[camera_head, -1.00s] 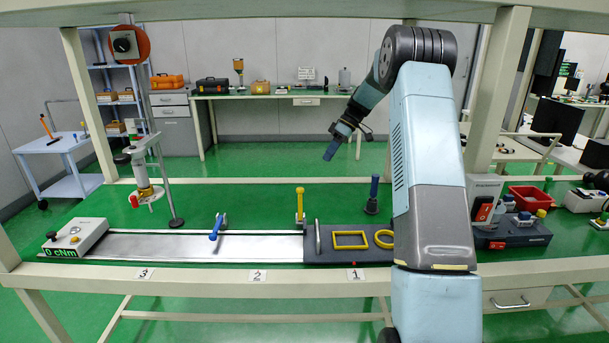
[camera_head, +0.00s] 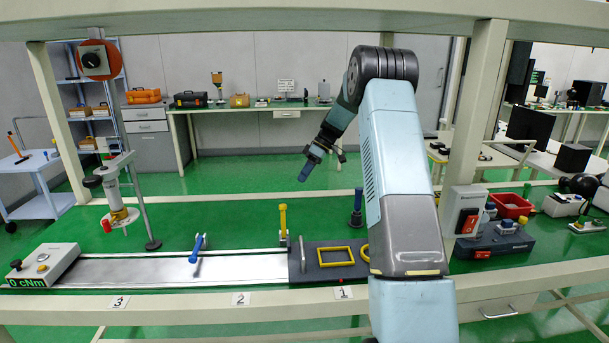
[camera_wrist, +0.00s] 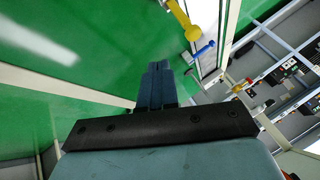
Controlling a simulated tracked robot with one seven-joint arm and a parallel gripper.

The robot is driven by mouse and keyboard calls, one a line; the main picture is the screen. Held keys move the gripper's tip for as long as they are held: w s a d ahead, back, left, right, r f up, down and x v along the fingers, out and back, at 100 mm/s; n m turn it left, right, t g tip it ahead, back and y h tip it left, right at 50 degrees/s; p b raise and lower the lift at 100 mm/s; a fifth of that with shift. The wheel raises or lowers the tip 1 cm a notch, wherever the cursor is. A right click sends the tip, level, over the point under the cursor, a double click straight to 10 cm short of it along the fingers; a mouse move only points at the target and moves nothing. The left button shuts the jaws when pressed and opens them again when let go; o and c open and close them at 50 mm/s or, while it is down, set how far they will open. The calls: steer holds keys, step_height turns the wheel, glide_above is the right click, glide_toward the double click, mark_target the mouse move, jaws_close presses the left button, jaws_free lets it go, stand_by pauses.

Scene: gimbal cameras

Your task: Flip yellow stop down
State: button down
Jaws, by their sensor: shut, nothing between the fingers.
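The yellow stop (camera_head: 283,219) stands upright at the back edge of the metal rail (camera_head: 170,268), just left of the dark plate. It also shows in the wrist view (camera_wrist: 182,20), near the top and beyond my fingers. A blue stop (camera_head: 197,247) sits further left on the rail and leans; it also shows in the wrist view (camera_wrist: 204,49). My gripper (camera_head: 306,172) is shut and empty. It hangs in the air above and to the right of the yellow stop, apart from it. In the wrist view, the shut fingers (camera_wrist: 155,82) point up the picture.
The dark plate (camera_head: 335,272) carries a yellow rectangular frame and a handle. A dark blue post (camera_head: 356,210) stands behind it. A valve-like stand (camera_head: 118,200) is at the left. A grey box (camera_head: 42,265) ends the rail. A red bin (camera_head: 510,205) is at the right.

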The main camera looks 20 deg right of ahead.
steer(key=s+a+f, duration=0.3)
steer(key=a+f, duration=0.2)
steer(key=a, duration=0.1)
steer(key=shift+s+a+f, duration=0.3)
steer(key=shift+s, duration=0.05)
steer(key=shift+s+d, duration=0.1)
steer(key=shift+d, duration=0.15)
